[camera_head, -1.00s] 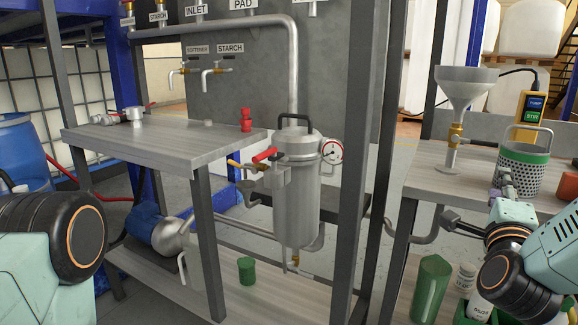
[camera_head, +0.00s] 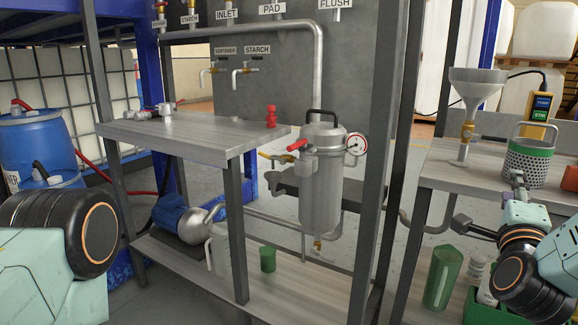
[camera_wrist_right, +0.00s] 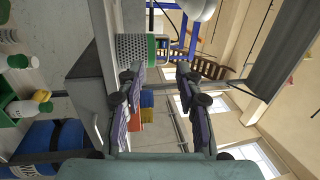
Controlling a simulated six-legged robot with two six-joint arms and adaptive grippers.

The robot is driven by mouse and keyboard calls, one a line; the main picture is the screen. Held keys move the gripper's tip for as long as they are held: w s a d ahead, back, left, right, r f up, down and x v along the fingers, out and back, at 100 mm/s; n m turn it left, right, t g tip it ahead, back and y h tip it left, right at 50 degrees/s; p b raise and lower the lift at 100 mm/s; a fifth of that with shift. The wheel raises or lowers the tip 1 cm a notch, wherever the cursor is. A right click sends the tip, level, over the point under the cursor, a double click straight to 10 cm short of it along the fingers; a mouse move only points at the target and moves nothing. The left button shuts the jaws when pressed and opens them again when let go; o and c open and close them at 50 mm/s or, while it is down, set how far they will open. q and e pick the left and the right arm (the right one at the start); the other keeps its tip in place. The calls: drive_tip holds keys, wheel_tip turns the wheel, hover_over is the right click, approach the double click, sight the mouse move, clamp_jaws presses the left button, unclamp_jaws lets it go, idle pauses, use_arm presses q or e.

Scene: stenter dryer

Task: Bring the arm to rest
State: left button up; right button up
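My right arm comes in at the right of the head view. Its gripper (camera_head: 518,186) is in front of the bench with the perforated basket (camera_head: 528,165). In the right wrist view the two fingers of this gripper (camera_wrist_right: 160,92) stand apart with nothing between them. The basket (camera_wrist_right: 132,47) shows there beyond the left finger; I cannot tell whether they touch.
A steel funnel (camera_head: 474,88) stands on the right bench (camera_head: 445,172). A metal filter vessel (camera_head: 320,185) with a gauge hangs beside the left table (camera_head: 190,136). A red fitting (camera_head: 271,117) stands on that table. A blue drum (camera_head: 40,145) is at far left. Dark posts divide the space.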

drive_tip(key=a+f+n+g+y+p, duration=0.1)
drive_tip(key=a+f+n+g+y, duration=0.1)
drive_tip(key=a+f+n+y, duration=0.3)
drive_tip(key=a+f+n+g+y, duration=0.1)
drive_tip(key=a+f+n+y, duration=0.1)
drive_tip(key=f+n, duration=0.45)
drive_tip(key=s+a+f+n+g+y+p, duration=0.1)
drive_tip(key=s+a+f+n+g, duration=0.25)
drive_tip(key=f, duration=0.35)
drive_tip(key=s+a+f+n+g+y+p, duration=0.1)
drive_tip(key=s+a+f+n+g+y, duration=0.15)
drive_tip(key=s+f, duration=0.3)
drive_tip(key=s+a+f+n+g+p, duration=0.1)
drive_tip(key=s+f, duration=0.3)
drive_tip(key=s, duration=0.4)
drive_tip(key=s+a+f+n+g+p, duration=0.2)
drive_tip(key=s+f+n+g, duration=0.1)
drive_tip(key=s, duration=0.6)
drive_tip(key=s+a+f+n+g+p, duration=0.1)
drive_tip(key=s+f+g, duration=0.3)
drive_tip(key=s, duration=0.5)
drive_tip(key=shift+s+a+f+n+p, duration=0.15)
drive_tip(key=shift+a+f+n+p, duration=0.2)
drive_tip(key=shift+n, duration=0.1)
